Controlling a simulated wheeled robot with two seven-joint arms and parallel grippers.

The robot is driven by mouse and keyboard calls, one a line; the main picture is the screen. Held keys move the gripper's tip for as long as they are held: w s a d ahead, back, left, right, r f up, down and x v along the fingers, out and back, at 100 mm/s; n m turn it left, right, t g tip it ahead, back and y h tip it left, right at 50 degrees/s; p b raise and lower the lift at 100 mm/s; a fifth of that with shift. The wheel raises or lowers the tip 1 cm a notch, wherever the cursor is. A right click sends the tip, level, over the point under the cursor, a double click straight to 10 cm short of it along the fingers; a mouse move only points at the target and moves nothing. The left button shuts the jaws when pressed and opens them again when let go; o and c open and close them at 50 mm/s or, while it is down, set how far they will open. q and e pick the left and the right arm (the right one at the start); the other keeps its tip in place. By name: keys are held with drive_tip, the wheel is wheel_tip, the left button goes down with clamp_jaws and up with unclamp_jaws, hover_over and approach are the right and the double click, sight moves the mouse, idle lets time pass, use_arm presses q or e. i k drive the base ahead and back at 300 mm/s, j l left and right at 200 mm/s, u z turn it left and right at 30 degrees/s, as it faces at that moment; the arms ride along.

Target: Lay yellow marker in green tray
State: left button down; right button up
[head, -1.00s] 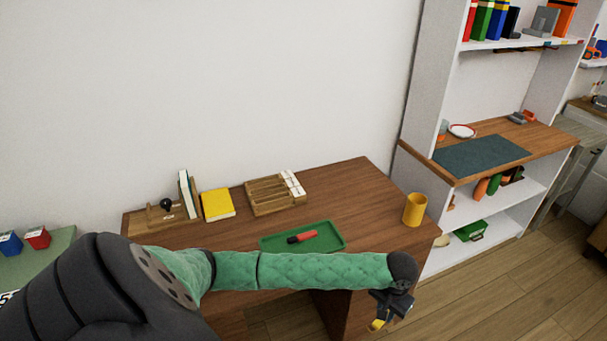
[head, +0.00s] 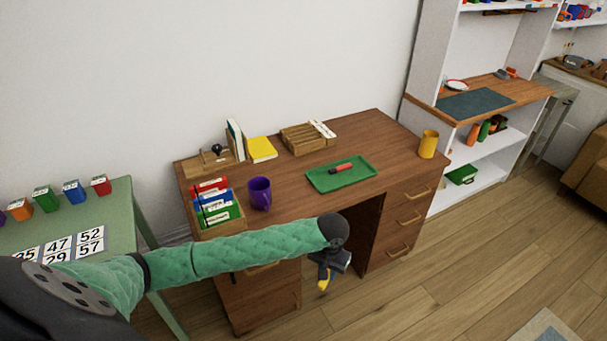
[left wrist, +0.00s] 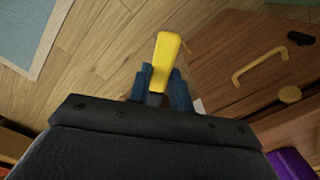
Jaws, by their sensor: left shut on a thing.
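My left gripper (head: 326,275) is shut on the yellow marker (left wrist: 165,62), which sticks out beyond the fingers in the left wrist view. In the head view a small yellow part of it (head: 323,285) shows below the fingers, in front of the desk and lower than its top. The green tray (head: 322,184) lies flat on the desk, apart from the gripper. A marker with red and dark parts (head: 342,168) lies in the tray. My right gripper is not in view.
The brown desk (head: 385,150) has drawers with handles (head: 417,193) at its right. A yellow cup (head: 428,145) stands at the right end. Open floor lies in front.

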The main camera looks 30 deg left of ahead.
sight(343, 180)
drive_tip(key=u, duration=1.7)
drive_tip(key=l+u, duration=0.45)
drive_tip(key=l, duration=0.2)
drive_tip(key=l+u, duration=0.45)
drive_tip(key=l, duration=0.2)
drive_tip(key=k+l, duration=0.1)
drive_tip(key=l, duration=0.45)
drive_tip(key=k+l, duration=0.1)
drive_tip(key=l, duration=0.5)
drive_tip(key=k+l, duration=0.15)
drive_tip(key=l, duration=0.4)
drive_tip(key=k+l, duration=0.1)
drive_tip(key=l, duration=0.5)
drive_tip(key=k+l, duration=0.1)
drive_tip(key=l, duration=0.45)
drive_tip(key=k+l, duration=0.1)
drive_tip(key=l, duration=0.5)
drive_tip(key=k+l, duration=0.1)
drive_tip(key=l, duration=0.45)
drive_tip(key=k+l, duration=0.1)
drive_tip(key=l, duration=0.5)
